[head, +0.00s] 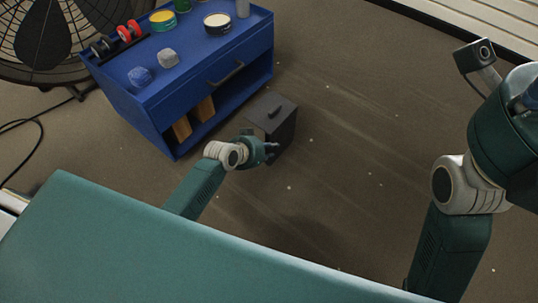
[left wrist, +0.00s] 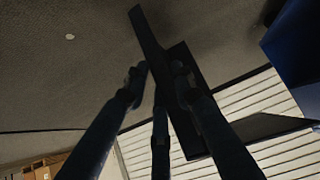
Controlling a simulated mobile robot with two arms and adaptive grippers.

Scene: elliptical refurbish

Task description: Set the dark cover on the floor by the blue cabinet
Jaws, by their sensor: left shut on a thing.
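The dark cover (head: 284,137), a dark grey boxy panel with a bar handle on its upper face, is beside the open front of the blue cabinet (head: 150,112) in the head view. My left gripper (head: 271,150) is at the cover's near lower edge, shut on it. In the left wrist view the fingers (left wrist: 158,85) close around the dark cover (left wrist: 146,30), which shows as a thin dark plate. Whether the cover touches the floor I cannot tell. My right arm is at the right; its fingers are outside the picture.
Cans, a grey lump (head: 168,58), a blue lump (head: 140,77) and red and dark rolls (head: 124,35) stand on the cabinet top. A large fan (head: 45,35) and a cable are at the left. The floor (head: 360,130) to the right of the cover is clear.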

